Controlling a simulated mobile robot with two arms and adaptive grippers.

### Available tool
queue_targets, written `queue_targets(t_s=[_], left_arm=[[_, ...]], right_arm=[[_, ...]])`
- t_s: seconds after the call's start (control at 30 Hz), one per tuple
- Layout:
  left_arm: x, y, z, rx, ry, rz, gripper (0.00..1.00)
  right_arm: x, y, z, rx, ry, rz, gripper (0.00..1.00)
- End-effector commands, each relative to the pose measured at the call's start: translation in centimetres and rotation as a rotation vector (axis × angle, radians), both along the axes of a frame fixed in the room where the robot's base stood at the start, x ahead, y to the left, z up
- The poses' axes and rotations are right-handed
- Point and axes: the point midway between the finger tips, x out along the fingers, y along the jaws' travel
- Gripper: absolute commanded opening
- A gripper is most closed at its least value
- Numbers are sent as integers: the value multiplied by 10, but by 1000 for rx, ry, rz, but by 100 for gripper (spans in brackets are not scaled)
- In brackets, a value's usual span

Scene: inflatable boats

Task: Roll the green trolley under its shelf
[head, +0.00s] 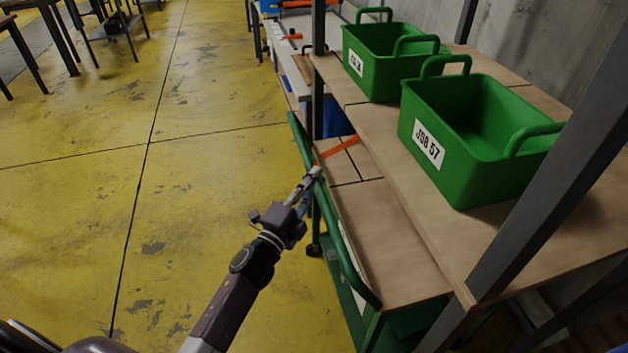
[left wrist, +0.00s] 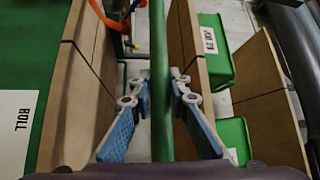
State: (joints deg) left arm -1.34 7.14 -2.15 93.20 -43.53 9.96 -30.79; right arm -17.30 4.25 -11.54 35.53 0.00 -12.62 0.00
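The green trolley stands beside and partly below the shelf's top board (head: 440,235). Its wooden top (head: 390,250) sticks out to the left of the shelf edge, and a caster (head: 313,249) shows on the floor. A green handle rail (head: 350,262) runs along its outer side. My left gripper (head: 316,173) is at this rail. In the left wrist view the rail (left wrist: 158,45) passes between the two blue-padded fingers (left wrist: 158,85), whose tips lie close against either side of it. My right gripper is not in view.
Two green bins, one marked JOB 57 (head: 478,140) and another behind it (head: 380,65), stand on the shelf. A dark post (head: 318,80) rises at the shelf's far corner. An orange strip (head: 340,147) lies near the trolley's far end.

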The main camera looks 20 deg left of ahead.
Motion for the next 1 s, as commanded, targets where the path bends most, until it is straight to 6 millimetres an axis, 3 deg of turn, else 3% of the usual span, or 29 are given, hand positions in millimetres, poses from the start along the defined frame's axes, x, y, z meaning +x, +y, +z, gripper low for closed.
queue_targets(t_s=[0.17,0.53,1.0], left_arm=[[0,-3,1,-3,-1,-5,34],[-6,0,-2,-2,1,-2,34],[-91,14,-13,-2,1,-3,34]], right_arm=[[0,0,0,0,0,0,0],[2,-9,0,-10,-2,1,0],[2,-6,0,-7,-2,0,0]])
